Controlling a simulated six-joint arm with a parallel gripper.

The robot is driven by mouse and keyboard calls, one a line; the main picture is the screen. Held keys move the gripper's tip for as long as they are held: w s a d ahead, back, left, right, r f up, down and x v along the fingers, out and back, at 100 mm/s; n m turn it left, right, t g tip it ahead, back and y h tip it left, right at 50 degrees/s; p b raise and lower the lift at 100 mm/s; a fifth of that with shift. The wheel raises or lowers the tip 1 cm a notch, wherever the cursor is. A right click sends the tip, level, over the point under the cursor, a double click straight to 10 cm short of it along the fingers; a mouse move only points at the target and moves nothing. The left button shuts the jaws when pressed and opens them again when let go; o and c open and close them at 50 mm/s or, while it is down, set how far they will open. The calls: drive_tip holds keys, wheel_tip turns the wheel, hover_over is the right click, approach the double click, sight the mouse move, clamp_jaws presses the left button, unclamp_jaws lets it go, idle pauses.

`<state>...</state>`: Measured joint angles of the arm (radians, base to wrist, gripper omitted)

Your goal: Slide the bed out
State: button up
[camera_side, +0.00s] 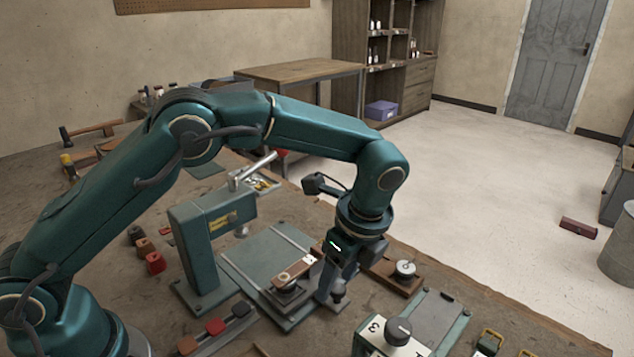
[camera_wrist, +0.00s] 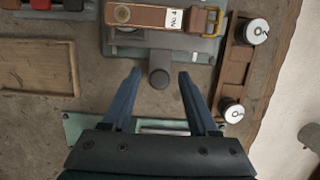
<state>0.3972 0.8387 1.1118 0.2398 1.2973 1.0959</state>
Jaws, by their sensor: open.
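The stitcher (camera_side: 208,240) is a green machine with a yellow label and a pale lever on top. Its grey-green bed (camera_side: 258,258) lies flat beside it, with pale rails along its edges. A brown leather strap (camera_wrist: 150,15) with a brass buckle and a "No 4" label sits on the bed. A dark round knob (camera_wrist: 159,78) sticks out from the bed's near edge in the wrist view. My gripper (camera_wrist: 158,74) is open, its two fingers on either side of the knob with gaps. In the side view my gripper (camera_side: 337,282) is low at the bed's right end.
A brown wooden holder (camera_wrist: 238,70) with two white-topped spools stands right of the bed. A numbered green fixture (camera_side: 410,328) with a dark knob stands close in front. A rack of coloured blocks (camera_side: 215,330) lies left of the bed.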

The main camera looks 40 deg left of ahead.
drive_tip(key=shift+a+v, duration=0.2)
drive_tip(key=shift+v, duration=0.7)
drive_tip(key=shift+a+v, duration=0.25)
drive_tip(key=shift+v, duration=0.7)
drive_tip(key=shift+r, duration=0.1)
drive_tip(key=a, duration=1.2)
drive_tip(key=s+r+n+t+h, duration=0.1)
drive_tip(key=s+r+n+t, duration=0.15)
drive_tip(key=r, duration=0.25)
drive_tip(key=s+r+n+t, duration=0.1)
drive_tip(key=s+r+n, duration=0.1)
drive_tip(key=s+r, duration=0.3)
drive_tip(key=s+d+f+n+t+h, duration=0.1)
drive_tip(key=s+d+f+n+t, duration=0.1)
drive_tip(key=s+n, duration=0.7)
drive_tip(key=d+n, duration=0.1)
drive_tip(key=n, duration=0.3)
drive_tip(key=shift+d+f+h, duration=0.2)
drive_tip(key=shift+d+h, duration=0.05)
drive_tip(key=shift+h, duration=0.15)
